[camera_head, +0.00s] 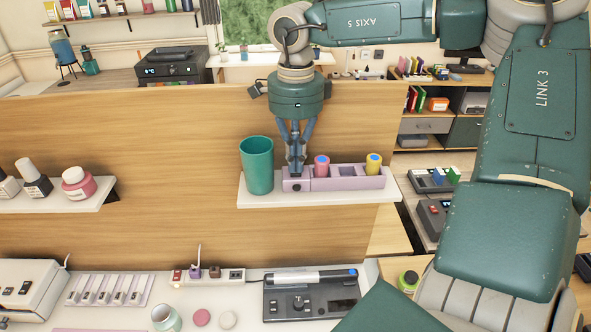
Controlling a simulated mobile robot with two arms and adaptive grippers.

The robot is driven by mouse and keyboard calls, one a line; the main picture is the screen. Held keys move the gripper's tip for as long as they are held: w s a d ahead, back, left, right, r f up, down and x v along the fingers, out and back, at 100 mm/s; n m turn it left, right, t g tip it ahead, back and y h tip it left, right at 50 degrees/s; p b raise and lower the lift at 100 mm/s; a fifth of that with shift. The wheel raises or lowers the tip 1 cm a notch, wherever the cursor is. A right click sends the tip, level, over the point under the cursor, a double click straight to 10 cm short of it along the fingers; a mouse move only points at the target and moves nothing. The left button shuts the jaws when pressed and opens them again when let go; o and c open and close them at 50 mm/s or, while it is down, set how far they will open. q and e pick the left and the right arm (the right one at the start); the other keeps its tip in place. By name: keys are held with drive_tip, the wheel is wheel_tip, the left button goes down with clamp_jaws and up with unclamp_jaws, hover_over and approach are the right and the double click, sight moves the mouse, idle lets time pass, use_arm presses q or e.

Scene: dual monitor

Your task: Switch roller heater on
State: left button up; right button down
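A lilac tray-like unit (348,183), which looks like the roller heater, sits on a small white wall shelf. A pink-and-red roller (321,165) and a yellow roller (374,163) stand in it. A small dark round control shows on the front of its left end. My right gripper (296,169) points straight down over that left end, its fingers close together and seemingly shut. I see nothing between them. The fingers hide part of the unit's top, and I cannot tell whether the tips touch it. My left gripper is not in view.
A teal cup (257,165) stands on the same shelf, close left of my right gripper. A wooden panel (150,130) rises behind. Bottles stand on a left shelf (60,203). Below, the counter holds a power strip (222,275) and a dark device (310,297).

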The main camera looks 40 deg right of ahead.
sight(296, 173)
drive_tip(key=shift+s+f+b, duration=0.1)
drive_tip(key=shift+f+b, duration=0.4)
drive_tip(key=shift+f, duration=0.1)
drive_tip(key=shift+r, duration=0.1)
drive_tip(key=shift+r+p, duration=0.6)
drive_tip(key=shift+r, duration=0.2)
wheel_tip(296, 173, up, 2)
drive_tip(key=shift+r+p, duration=0.1)
drive_tip(key=shift+p, duration=0.5)
drive_tip(key=shift+r+p, duration=0.9)
drive_tip(key=shift+r, duration=0.65)
drive_tip(key=shift+f, duration=0.1)
